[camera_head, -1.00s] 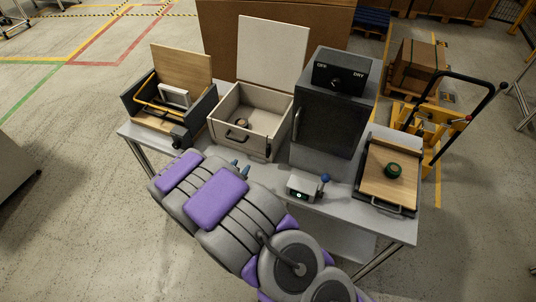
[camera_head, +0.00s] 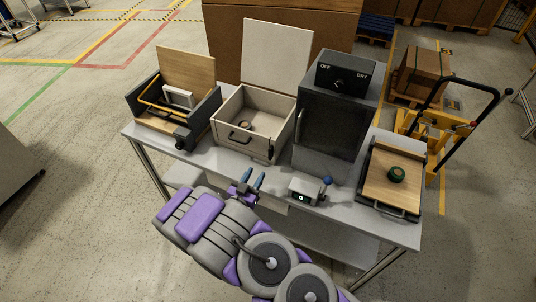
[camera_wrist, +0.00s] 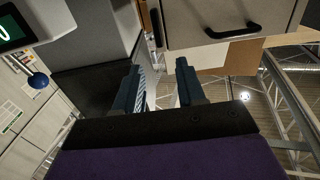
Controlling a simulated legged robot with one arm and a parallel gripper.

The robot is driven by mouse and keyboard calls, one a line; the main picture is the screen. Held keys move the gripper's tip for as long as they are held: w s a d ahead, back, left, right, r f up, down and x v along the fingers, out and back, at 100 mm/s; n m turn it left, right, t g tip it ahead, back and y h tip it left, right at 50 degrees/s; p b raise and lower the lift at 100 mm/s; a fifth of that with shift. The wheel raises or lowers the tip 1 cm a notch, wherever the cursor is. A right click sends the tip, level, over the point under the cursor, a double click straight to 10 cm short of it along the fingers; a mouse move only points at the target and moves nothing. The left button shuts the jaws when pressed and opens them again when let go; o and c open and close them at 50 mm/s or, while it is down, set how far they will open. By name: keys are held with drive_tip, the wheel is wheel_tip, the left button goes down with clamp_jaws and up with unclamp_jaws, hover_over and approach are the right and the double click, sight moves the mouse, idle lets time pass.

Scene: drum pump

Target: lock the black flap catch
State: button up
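A small dark upright piece, which looks like the flap catch (camera_head: 270,150), sits on the front of the pale open-topped box (camera_head: 228,135), right of its black handle (camera_head: 240,139). In the wrist view, a narrow black piece (camera_wrist: 155,27) shows at the left edge of the box front, beside the handle (camera_wrist: 233,30). Its exact position is too small to tell. My gripper (camera_head: 249,181) is in front of the box, near the table's front edge. In the wrist view my gripper (camera_wrist: 159,82) has its two blue fingers apart, with nothing between them.
A grey box with a blue-knobbed lever (camera_head: 305,190) stands right of my gripper. A dark cabinet (camera_head: 332,120) stands behind it. A wooden-lidded box (camera_head: 200,110) is at left and a wooden board with a green knob (camera_head: 395,180) at right. The table (camera_head: 350,215) has bare patches along its front.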

sight(269, 152)
drive_tip(key=b+x, duration=0.2)
drive_tip(key=x, duration=1)
drive_tip(key=shift+f, duration=0.1)
drive_tip(key=shift+c, duration=0.4)
clamp_jaws()
